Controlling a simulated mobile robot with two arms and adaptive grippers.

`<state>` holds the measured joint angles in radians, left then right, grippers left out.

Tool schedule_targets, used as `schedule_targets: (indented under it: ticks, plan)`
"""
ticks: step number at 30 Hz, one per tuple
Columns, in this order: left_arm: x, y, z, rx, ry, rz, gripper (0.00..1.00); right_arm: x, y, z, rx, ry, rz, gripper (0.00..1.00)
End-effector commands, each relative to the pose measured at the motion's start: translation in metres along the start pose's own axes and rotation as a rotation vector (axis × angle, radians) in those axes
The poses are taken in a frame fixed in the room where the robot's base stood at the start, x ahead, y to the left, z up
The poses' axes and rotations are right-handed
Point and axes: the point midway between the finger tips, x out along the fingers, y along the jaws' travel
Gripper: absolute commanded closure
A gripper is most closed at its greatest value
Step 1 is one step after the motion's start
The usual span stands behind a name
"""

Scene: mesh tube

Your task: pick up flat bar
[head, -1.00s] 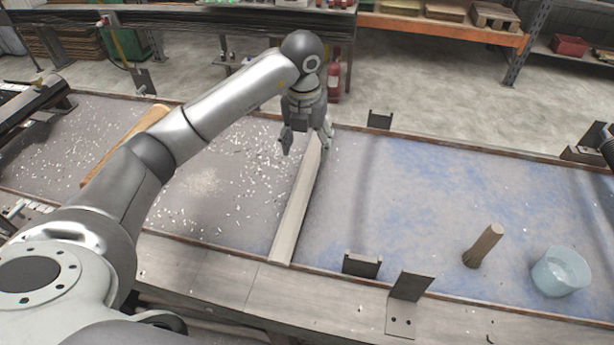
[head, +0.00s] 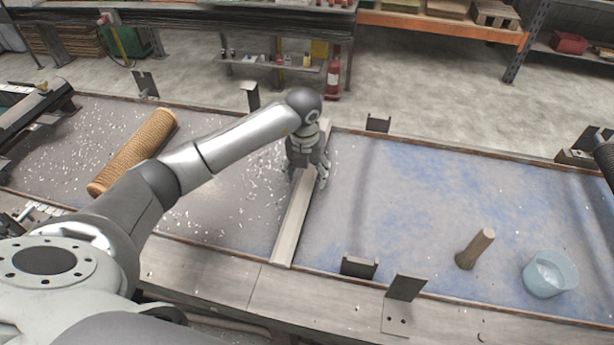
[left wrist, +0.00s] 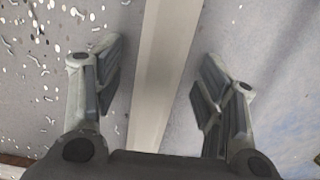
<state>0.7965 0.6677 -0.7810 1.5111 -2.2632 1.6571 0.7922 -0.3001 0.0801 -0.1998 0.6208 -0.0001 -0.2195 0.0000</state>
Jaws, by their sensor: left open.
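The flat bar (head: 293,219) is a long, pale strip lying across the table from the front edge toward the back. In the left wrist view the bar (left wrist: 163,65) runs between my fingers, with a gap on either side. My left gripper (head: 308,178) is open, above the far half of the bar, and hides part of it. It also shows in the left wrist view (left wrist: 160,95), its two fingers astride the bar and apart from it. My right gripper is not in view.
A tan mesh tube (head: 134,152) lies at the left behind my arm. White chips are scattered left of the bar. A wooden peg (head: 475,249) and a light blue bucket (head: 549,274) stand at the right. Dark metal brackets (head: 405,288) line the table edges. The blue-stained middle is clear.

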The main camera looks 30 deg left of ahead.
Motion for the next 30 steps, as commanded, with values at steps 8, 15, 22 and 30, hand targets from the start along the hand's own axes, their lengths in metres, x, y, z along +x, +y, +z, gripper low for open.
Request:
schedule_targets:
  ticks: [8,15,22,30]
  plan:
    - [-0.0004,-0.0001,0.0000,0.000,0.000,0.000,0.69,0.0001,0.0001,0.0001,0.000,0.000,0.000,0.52]
    - [-0.0005,0.0000,0.0001,0.000,0.000,0.000,1.00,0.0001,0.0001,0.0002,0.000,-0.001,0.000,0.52]
    - [-0.0026,-0.0004,0.0015,0.000,-0.004,-0.002,1.00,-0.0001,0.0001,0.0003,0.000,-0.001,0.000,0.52]
    - [-0.0053,-0.0005,0.0021,0.000,-0.005,-0.002,1.00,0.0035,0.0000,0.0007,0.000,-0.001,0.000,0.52]
